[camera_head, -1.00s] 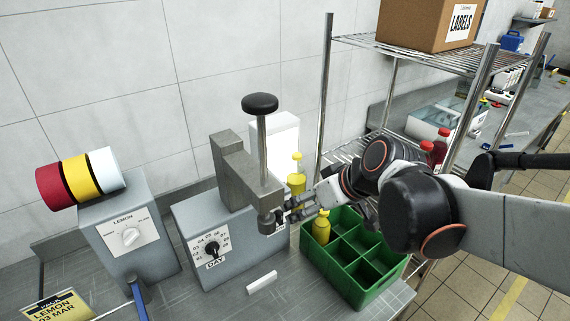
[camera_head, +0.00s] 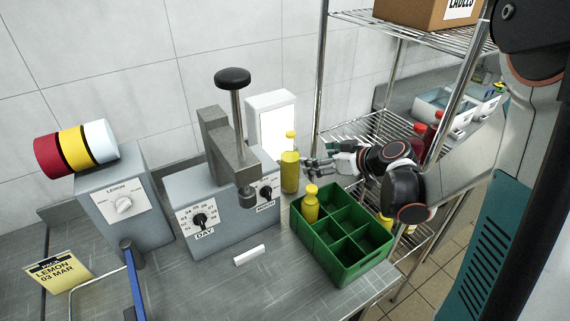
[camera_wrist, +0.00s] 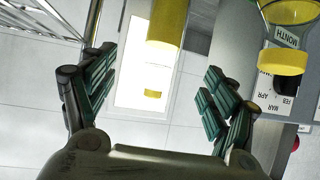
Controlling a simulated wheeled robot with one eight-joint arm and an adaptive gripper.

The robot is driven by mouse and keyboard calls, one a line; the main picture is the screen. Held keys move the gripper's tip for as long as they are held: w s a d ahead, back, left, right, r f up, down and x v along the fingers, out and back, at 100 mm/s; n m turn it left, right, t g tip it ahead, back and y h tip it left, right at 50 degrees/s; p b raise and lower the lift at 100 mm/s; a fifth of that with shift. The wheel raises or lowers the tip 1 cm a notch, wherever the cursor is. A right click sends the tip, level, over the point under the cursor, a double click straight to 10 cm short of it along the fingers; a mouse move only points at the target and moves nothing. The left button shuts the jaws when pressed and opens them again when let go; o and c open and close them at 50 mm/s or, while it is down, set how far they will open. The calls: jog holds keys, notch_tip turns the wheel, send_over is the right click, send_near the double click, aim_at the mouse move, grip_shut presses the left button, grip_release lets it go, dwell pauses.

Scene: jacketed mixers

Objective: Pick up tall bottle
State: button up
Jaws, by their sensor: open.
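A tall yellow bottle (camera_head: 290,172) with a yellow cap stands upright on the counter, in front of a lit white panel and beside the grey press. My gripper (camera_head: 318,165) is open just to its right, with the fingers pointing at it. I see no contact.
The green crate (camera_head: 342,272) sits below my gripper. The press with DAY and MONTH dials (camera_head: 205,190) is close on the bottle's left. A wire shelf (camera_head: 375,130) with red bottles (camera_head: 430,137) stands behind right. A white block (camera_head: 249,254) lies in front.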

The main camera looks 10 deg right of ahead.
aim_at(297, 158)
jog(key=b+x, duration=0.2)
jog(key=x, duration=0.6)
jog(key=shift+w+a+f, duration=0.1)
jog(key=b+x, duration=0.2)
jog(key=x, duration=0.2)
jog(key=shift+a+f, duration=0.2)
jog(key=shift+a, duration=0.05)
jog(key=shift+w+a+f, duration=0.2)
jog(key=shift+w, duration=0.25)
jog(key=shift+r, duration=0.1)
jog(key=shift+c, duration=0.3)
grip_shut()
